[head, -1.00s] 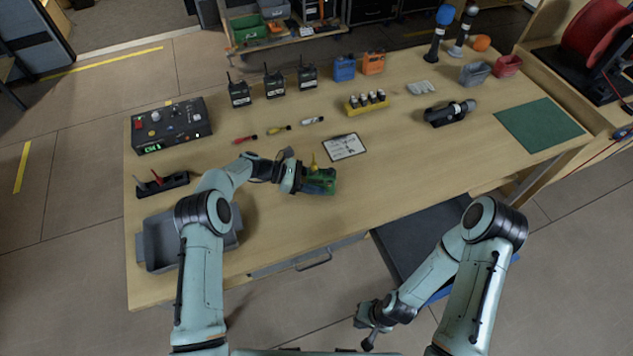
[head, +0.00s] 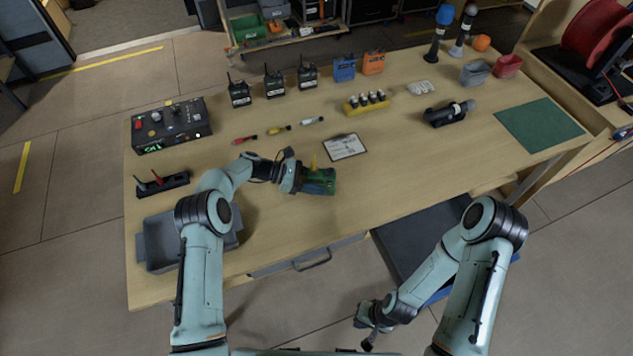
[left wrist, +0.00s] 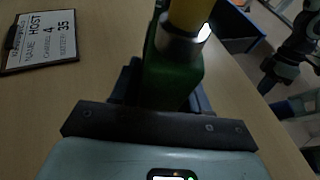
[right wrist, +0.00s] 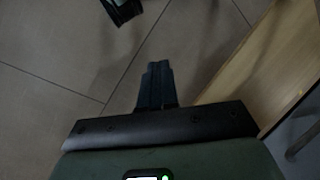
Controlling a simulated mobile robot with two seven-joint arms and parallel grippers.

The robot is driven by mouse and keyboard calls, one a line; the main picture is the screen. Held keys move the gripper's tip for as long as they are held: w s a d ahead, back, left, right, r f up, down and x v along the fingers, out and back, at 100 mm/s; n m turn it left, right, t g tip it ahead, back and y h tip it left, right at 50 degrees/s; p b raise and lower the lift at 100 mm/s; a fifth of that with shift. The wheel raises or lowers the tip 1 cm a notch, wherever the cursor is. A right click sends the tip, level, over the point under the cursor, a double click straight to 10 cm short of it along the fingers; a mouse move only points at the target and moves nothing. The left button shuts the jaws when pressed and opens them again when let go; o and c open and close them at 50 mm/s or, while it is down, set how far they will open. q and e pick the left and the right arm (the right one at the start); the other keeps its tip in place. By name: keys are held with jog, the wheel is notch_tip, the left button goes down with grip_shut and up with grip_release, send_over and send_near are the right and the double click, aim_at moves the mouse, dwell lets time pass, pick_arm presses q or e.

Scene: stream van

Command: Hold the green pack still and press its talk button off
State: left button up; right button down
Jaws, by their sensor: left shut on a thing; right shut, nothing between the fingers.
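The green pack (head: 321,183) lies on the table near its front edge, with a yellow part (head: 314,162) standing up from it. My left gripper (head: 306,180) is shut on the pack from the left. In the left wrist view the pack's green body (left wrist: 172,82) sits between the fingers, and the yellow part (left wrist: 188,14) with a metal collar rises above it. The talk button cannot be made out. My right gripper (head: 370,340) is shut and empty, low in front of the table and away from the pack. Its closed fingers (right wrist: 156,84) show over the floor in the right wrist view.
A clipboard card (head: 344,147) lies just behind the pack. A grey bin (head: 160,243) is at front left. The tabletop right of the pack is clear.

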aim_at(329, 183)
jog(key=w+a+r+n+t+y, duration=0.1)
jog(key=w+a+r+n+t, duration=0.1)
jog(key=w+r, duration=0.5)
jog(key=w+a+r+n+t+y, duration=0.1)
jog(key=w+a+r+n+t, duration=0.2)
jog(key=w+a+r+t, duration=0.1)
jog(key=w+a+r+n+t+y, duration=0.1)
jog(key=w+a+r+n+t, duration=0.2)
jog(key=w+r, duration=0.6)
jog(key=shift+w+a+r+t, duration=0.2)
jog(key=shift+r+t, duration=0.15)
jog(key=shift+w+a+r+t, duration=0.15)
jog(key=shift+r+t, duration=0.2)
jog(key=shift+w+r, duration=0.15)
jog(key=shift+w, duration=0.4)
jog(key=shift+w+d, duration=0.15)
jog(key=shift+w, duration=3.75)
jog(key=shift+w, duration=0.45)
